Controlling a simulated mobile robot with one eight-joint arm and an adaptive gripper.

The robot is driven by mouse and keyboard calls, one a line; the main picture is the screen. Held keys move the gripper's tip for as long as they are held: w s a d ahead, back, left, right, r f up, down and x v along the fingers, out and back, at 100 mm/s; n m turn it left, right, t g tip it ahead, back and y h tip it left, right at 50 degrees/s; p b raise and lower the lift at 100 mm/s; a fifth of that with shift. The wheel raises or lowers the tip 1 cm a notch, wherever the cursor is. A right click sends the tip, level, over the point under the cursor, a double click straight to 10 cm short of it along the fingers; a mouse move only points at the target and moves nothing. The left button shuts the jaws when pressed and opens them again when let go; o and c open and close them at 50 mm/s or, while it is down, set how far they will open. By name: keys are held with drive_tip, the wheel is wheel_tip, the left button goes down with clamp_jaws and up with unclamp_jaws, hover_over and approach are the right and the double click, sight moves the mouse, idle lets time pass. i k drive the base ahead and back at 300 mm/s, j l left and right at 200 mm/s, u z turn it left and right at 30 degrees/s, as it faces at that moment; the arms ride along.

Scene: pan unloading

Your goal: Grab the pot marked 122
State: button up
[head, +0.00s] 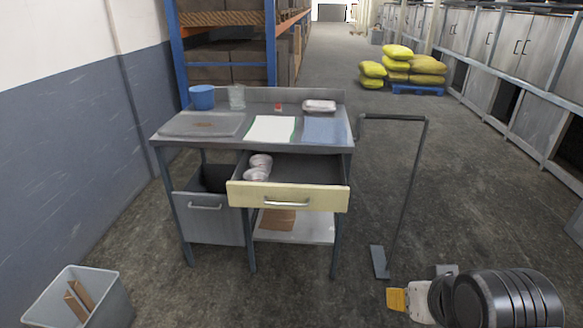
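No label 122 can be read in the head view, so I cannot tell which thing is the marked pot. A few small whitish round containers (258,168) sit in the left part of the open drawer (290,196). A blue pot or cup (202,97) and a clear glass jar (237,97) stand at the back left of the steel table (344,140). My gripper (397,299) is at the lower right, well apart from the table, with a yellow-and-white finger part showing. Whether it is open or shut is unclear.
A dark metal stand (408,190) rises just right of the table. A grey bin (85,300) with cardboard is at the lower left. A white tray-like pack (319,106) lies on the tabletop. Yellow sacks (427,66) sit farther back; floor between is clear.

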sight(262, 162)
drive_tip(key=i+j+z, duration=0.15)
drive_tip(key=j, duration=0.25)
drive_tip(key=i+j+z, duration=0.1)
drive_tip(key=i+j, duration=0.3)
drive_tip(key=i+j+z, duration=0.15)
drive_tip(key=j, duration=0.3)
drive_tip(key=i+j+z, duration=0.15)
drive_tip(key=i+j, duration=0.15)
drive_tip(key=j, duration=0.2)
drive_tip(key=i+j+z, duration=0.1)
drive_tip(key=j, duration=0.35)
drive_tip(key=i+j+z, duration=0.15)
drive_tip(key=j, duration=0.4)
drive_tip(key=i+j+z, duration=0.15)
drive_tip(key=j, duration=0.35)
drive_tip(key=i+j+z, duration=0.1)
drive_tip(key=j, duration=0.45)
drive_tip(key=i, duration=0.1)
